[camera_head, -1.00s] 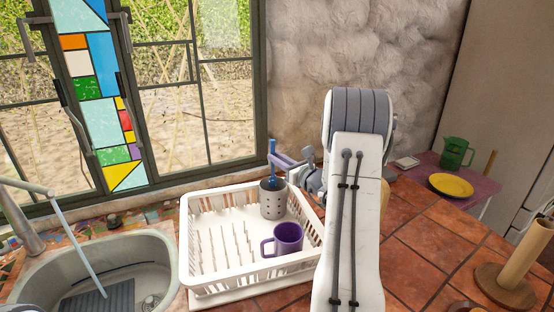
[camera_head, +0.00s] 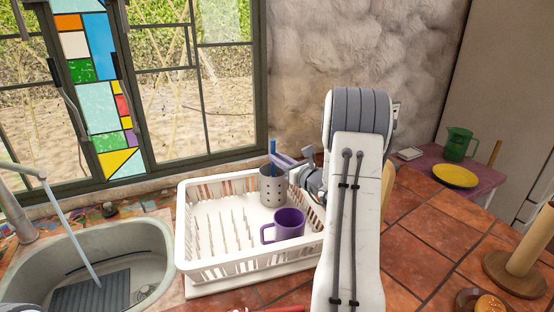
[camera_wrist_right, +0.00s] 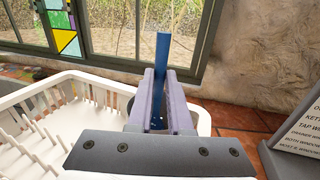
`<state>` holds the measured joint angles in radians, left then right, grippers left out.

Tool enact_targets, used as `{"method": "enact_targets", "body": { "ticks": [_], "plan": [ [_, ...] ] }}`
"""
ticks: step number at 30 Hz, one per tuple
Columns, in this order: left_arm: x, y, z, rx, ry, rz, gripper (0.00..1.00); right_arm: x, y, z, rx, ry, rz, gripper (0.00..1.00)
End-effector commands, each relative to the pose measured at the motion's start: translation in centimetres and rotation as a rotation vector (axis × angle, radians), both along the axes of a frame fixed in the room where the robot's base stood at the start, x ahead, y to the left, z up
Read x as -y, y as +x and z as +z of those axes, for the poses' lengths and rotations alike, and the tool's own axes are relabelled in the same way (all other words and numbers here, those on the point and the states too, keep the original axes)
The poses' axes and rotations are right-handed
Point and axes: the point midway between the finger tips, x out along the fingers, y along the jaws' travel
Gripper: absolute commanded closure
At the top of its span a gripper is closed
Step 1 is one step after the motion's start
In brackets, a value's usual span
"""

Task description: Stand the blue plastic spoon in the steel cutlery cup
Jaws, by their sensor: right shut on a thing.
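The blue plastic spoon (camera_head: 272,147) is upright, its lower part hidden in the steel cutlery cup (camera_head: 272,190). The cup is grey with holes and stands in the back right of the white dish rack. My right gripper (camera_head: 279,160) is shut on the spoon's handle just above the cup's rim. In the right wrist view the handle (camera_wrist_right: 162,55) rises between the two purple-grey fingers (camera_wrist_right: 160,95), which hide most of the cup. My left gripper is not in view.
The white dish rack (camera_head: 222,278) also holds a purple mug (camera_head: 289,222) in front of the cup. A sink (camera_head: 150,240) lies to the left, a window behind. A wooden roll holder (camera_head: 512,285) stands on the tiled counter at right.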

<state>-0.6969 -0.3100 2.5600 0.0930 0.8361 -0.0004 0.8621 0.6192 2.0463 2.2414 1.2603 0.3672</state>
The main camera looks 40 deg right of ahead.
Motion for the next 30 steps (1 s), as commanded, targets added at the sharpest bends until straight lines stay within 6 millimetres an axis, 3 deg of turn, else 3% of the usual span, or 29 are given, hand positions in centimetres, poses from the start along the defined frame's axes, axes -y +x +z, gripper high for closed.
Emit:
{"method": "enact_targets", "body": {
  "ticks": [1,3,15,30],
  "plan": [
    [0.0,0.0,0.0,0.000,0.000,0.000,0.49,0.0,0.0,0.0,0.000,0.000,0.000,0.71],
    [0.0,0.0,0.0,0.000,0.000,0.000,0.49,0.0,0.0,0.0,0.000,0.000,0.000,0.48],
    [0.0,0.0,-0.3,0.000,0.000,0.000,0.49,0.0,-0.7,-0.1,0.000,0.000,-0.001,0.48],
    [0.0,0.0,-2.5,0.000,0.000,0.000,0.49,-0.1,-9.3,-0.1,0.001,0.000,-0.004,0.48]
  ]
}}
